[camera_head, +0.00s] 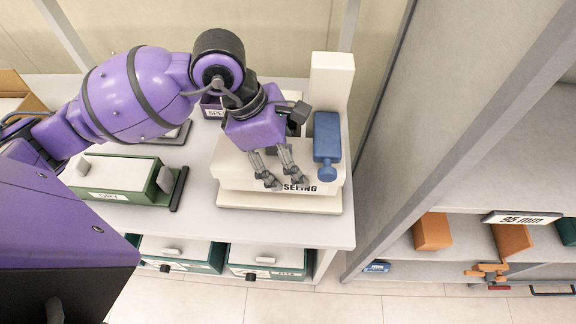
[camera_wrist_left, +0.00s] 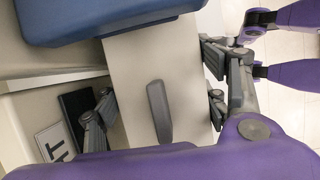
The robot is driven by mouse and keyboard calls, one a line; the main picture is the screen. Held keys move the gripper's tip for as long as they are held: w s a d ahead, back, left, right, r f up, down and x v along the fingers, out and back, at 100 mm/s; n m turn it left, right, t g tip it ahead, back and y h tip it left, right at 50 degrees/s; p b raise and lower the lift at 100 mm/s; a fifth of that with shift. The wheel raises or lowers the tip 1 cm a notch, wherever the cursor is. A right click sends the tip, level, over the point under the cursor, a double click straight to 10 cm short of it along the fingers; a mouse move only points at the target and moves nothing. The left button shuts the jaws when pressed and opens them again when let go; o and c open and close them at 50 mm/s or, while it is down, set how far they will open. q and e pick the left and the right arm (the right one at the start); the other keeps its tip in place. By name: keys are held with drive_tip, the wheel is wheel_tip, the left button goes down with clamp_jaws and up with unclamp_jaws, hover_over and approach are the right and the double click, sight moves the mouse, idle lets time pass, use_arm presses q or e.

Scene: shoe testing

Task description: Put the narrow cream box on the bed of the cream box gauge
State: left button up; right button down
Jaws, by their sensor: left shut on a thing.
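The cream box gauge (camera_head: 331,82) stands at the right of the bench in the head view, with a tall column, a blue block (camera_head: 327,135) and a low cream base. My left gripper (camera_head: 278,180) is over its front part, pointing down. In the left wrist view the narrow cream box (camera_wrist_left: 135,58), with a grey handle on top, lies between the fingers, which are shut on its two long sides. The blue block (camera_wrist_left: 90,14) is close to its upper end. In the head view I cannot separate box from gauge, so contact with the bed is unclear. My right gripper is not in view.
A green-sided box with a cream top (camera_head: 115,174) stands left on the bench (camera_head: 310,229). Drawers are below the front edge. A shelf unit with orange blocks (camera_head: 432,231) stands right. The bench's front strip is clear.

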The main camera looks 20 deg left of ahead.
use_arm(q)
drive_tip(key=shift+f, duration=1.75)
drive_tip(key=o, duration=1.2)
drive_tip(key=shift+f, duration=0.15)
drive_tip(key=shift+c, duration=0.2)
drive_tip(key=v, duration=1.2)
